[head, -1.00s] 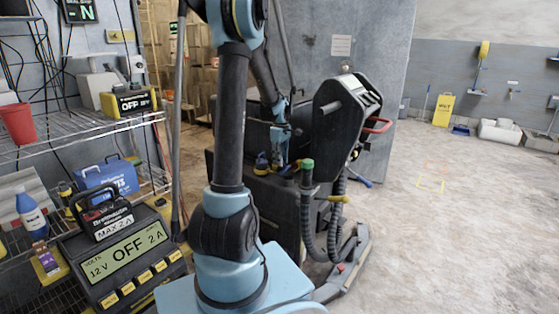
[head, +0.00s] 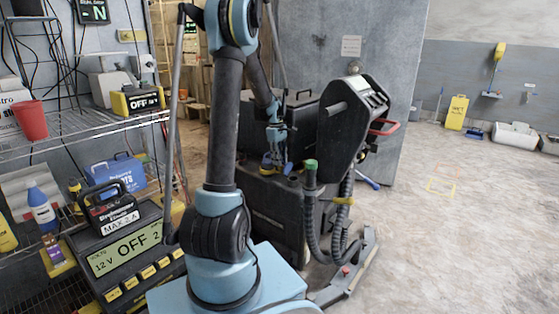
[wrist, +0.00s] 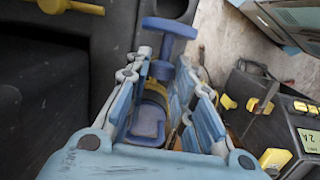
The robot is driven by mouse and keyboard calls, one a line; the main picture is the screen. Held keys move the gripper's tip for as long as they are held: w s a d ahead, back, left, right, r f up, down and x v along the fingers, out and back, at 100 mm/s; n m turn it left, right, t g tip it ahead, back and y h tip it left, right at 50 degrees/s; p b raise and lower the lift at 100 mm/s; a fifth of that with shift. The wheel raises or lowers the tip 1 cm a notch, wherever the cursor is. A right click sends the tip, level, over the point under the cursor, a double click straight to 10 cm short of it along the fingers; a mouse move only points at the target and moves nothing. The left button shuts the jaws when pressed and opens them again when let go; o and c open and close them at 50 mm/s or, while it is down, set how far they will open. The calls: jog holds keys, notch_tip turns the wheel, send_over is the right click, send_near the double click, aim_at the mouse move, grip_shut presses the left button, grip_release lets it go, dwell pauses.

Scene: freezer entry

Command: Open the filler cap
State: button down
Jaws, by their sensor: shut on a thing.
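The black floor-cleaning machine (head: 275,213) stands right of my arm. A blue and yellow fitting, which looks like the filler cap (head: 266,164), sits on its top. My gripper (head: 274,148) points down at this fitting. In the wrist view, my gripper (wrist: 168,75) has its pale blue fingers either side of the blue filler cap (wrist: 148,122) with yellow around it. The fingers are closed in on it and partly hide it. A blue T-shaped part (wrist: 168,28) shows beyond the fingertips; I cannot tell whether it joins the cap.
The machine's control console (head: 345,120) rises to the right of my gripper. A green-topped post (head: 310,172) and a ribbed hose (head: 345,215) stand in front of it. A wire shelf (head: 95,135) with chargers and bottles is at left. Open floor (head: 460,230) lies at right.

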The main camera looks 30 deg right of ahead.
jog(key=shift+w+a+f, duration=0.1)
jog(key=shift+w+f, duration=0.1)
jog(key=shift+w, duration=0.15)
dwell(0.3)
jog(key=c, duration=1.4)
grip_release()
notch_tip(320, 180, up, 12)
jog(key=w, duration=0.1)
jog(key=shift+w+a, duration=0.2)
jog(key=shift+w, duration=0.05)
jog(key=shift+f, duration=0.1)
